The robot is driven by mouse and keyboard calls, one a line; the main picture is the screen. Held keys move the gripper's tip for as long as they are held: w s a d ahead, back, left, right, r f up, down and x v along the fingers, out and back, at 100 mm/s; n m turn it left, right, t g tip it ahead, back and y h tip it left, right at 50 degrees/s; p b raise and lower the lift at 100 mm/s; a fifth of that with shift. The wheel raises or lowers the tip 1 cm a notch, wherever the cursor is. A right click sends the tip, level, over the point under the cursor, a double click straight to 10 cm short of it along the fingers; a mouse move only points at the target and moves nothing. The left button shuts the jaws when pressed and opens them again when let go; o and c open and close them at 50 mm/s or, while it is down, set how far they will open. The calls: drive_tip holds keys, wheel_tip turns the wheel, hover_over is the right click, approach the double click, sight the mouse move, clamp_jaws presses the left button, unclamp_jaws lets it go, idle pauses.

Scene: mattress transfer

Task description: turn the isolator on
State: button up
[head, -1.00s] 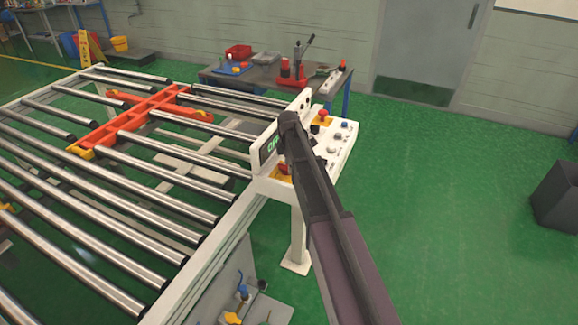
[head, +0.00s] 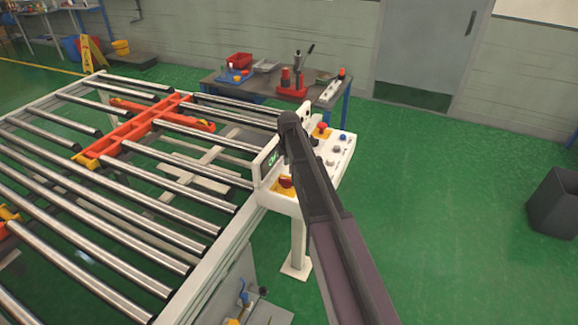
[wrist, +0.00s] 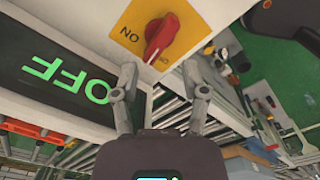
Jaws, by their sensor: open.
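The isolator is a red rotary knob (wrist: 161,38) on a yellow plate (wrist: 188,18) marked ON at the left, with a second label partly hidden under the knob's lower end. The knob's handle slants from upper right to lower left in the wrist view. In the head view my arm hides the gripper.
A display (wrist: 68,85) beside the isolator reads OFF in green. A red emergency stop (head: 322,128) and several buttons are on the console top. The roller conveyor (head: 130,200) with an orange frame (head: 135,125) lies left.

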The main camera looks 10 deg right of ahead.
drive_tip(key=shift+r+p, duration=3.25)
drive_tip(key=shift+r, duration=0.35)
drive_tip(key=s+f+m+b, duration=0.3)
drive_tip(key=s+m, duration=0.7)
drive_tip(key=s, duration=0.5)
drive_tip(key=s+f+m+b, duration=0.4)
drive_tip(key=s+m, duration=0.6)
drive_tip(key=s, duration=0.6)
drive_tip(key=shift+d, duration=0.3)
